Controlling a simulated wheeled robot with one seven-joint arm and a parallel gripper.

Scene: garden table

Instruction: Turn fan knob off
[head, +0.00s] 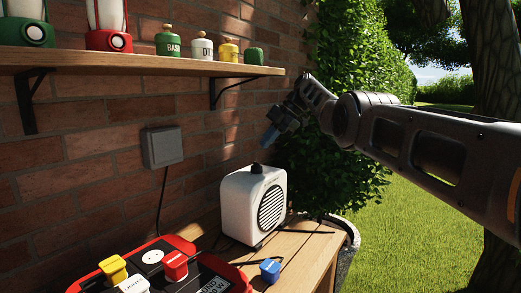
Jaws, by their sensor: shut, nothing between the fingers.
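A white box-shaped fan (239,207) with a dark round grille (271,208) stands upright on the wooden table. A small black knob (256,169) sits on its top; its exact setting is too small to read. My gripper (268,141) has blue fingertips and is shut and empty. It appears above the fan's top in the head view, a little to the right of the knob and apart from it.
A red-rimmed panel (233,275) with yellow, red and white blocks lies at the table's front left. A blue block (270,271) is near the fan. A shelf (150,66) with lanterns and jars hangs on the brick wall, above a grey box (163,147).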

